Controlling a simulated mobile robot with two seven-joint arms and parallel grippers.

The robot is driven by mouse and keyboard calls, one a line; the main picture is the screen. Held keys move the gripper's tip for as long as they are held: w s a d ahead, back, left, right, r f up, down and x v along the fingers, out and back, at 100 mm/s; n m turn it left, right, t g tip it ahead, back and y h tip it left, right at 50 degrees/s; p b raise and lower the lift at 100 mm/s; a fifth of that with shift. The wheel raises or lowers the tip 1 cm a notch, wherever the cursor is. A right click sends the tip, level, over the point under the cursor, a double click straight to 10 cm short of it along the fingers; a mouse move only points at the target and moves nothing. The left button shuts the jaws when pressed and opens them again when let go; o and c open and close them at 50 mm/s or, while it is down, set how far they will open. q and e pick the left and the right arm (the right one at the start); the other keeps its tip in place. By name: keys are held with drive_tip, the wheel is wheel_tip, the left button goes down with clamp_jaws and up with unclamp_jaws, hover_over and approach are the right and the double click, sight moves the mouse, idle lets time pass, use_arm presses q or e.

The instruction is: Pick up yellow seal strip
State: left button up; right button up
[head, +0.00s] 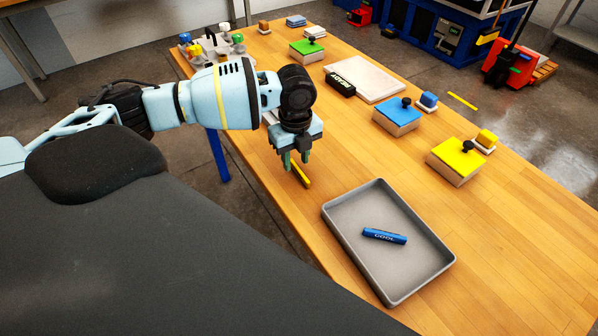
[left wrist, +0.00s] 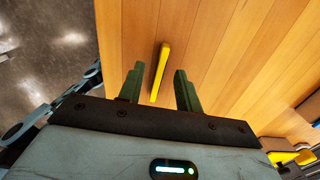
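The yellow seal strip (head: 302,175) is a thin yellow bar lying on the wooden table, near its left edge and left of the grey tray. My left gripper (head: 294,160) points down over it, its fingers partly covering the strip's far end. In the left wrist view the strip (left wrist: 162,66) runs lengthwise between the two green fingers, with clear gaps on both sides. The left gripper (left wrist: 159,76) is open and empty. I cannot tell exactly how high its tips are above the table. My right gripper is in neither view.
The grey tray (head: 343,241) holds a blue cylinder (head: 384,236) marked COOL. A black READY block (head: 340,84) lies beside a pale slab (head: 372,77). Blue (head: 397,115), yellow (head: 458,159) and green (head: 307,49) stamp-like blocks stand farther back. The wood around the strip is clear.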

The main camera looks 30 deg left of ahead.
use_arm(q)
drive_tip(key=shift+f, duration=0.9)
clamp_jaws()
drive_tip(key=shift+r, duration=0.15)
